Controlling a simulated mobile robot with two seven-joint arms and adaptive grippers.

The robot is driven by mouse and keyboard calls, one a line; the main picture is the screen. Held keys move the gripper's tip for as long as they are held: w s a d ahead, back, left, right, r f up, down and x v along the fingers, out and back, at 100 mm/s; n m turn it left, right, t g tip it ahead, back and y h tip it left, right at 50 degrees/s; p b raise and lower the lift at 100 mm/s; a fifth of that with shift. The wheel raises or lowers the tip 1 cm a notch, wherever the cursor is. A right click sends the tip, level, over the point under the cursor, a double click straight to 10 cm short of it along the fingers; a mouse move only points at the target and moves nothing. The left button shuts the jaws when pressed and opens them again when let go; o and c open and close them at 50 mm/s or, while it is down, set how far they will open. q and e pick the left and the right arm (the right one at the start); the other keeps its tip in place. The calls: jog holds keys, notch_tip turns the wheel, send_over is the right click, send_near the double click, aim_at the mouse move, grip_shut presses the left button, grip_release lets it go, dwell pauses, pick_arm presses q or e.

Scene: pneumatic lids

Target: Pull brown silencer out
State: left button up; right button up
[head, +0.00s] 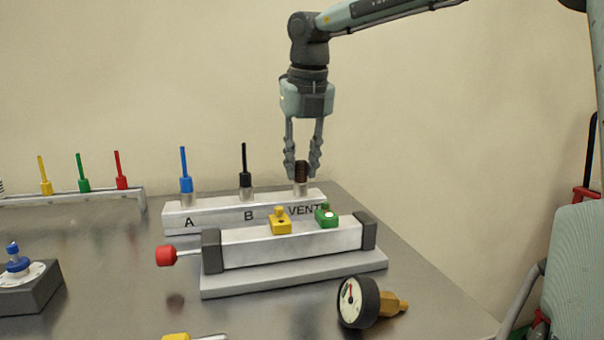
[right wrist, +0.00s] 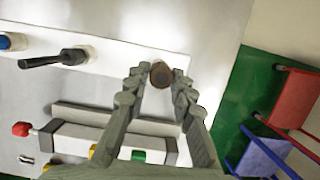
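The brown silencer (head: 301,172) stands upright in the metal port marked VENT on the white block (head: 220,214). In the right wrist view the silencer (right wrist: 161,74) shows end-on as a dark brown round top between the fingertips. My right gripper (head: 303,168) points straight down above the VENT port, its fingers on either side of the silencer's upper part. In the right wrist view the right gripper (right wrist: 160,80) looks open, with narrow gaps beside the silencer. My left gripper is not in view.
A black silencer (head: 244,160) and a blue one (head: 184,172) stand in ports B and A. In front lies a cylinder (head: 292,243) with yellow and green fittings and a red knob (head: 166,256). A gauge (head: 358,302) lies near the table's right edge.

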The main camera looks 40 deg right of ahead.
aim_at(301, 161)
grip_shut()
jog(key=shift+r, duration=0.25)
jog(key=shift+w+p+v, duration=0.25)
jog(key=shift+p+v, duration=0.9)
jog(key=shift+v, duration=0.15)
jog(key=shift+d+r, duration=0.15)
jog(key=shift+r, duration=0.05)
jog(key=shift+w+p+v, duration=0.15)
jog(key=shift+p+v, duration=0.4)
jog(key=shift+v, duration=0.1)
jog(key=shift+w+p+v, duration=0.15)
jog(key=shift+p+v, duration=0.4)
jog(key=shift+v, duration=0.15)
jog(key=shift+d+r, duration=0.15)
jog(key=shift+r, duration=0.05)
jog(key=shift+v, duration=0.9)
jog(key=shift+w+d, duration=0.15)
jog(key=shift+w, duration=0.05)
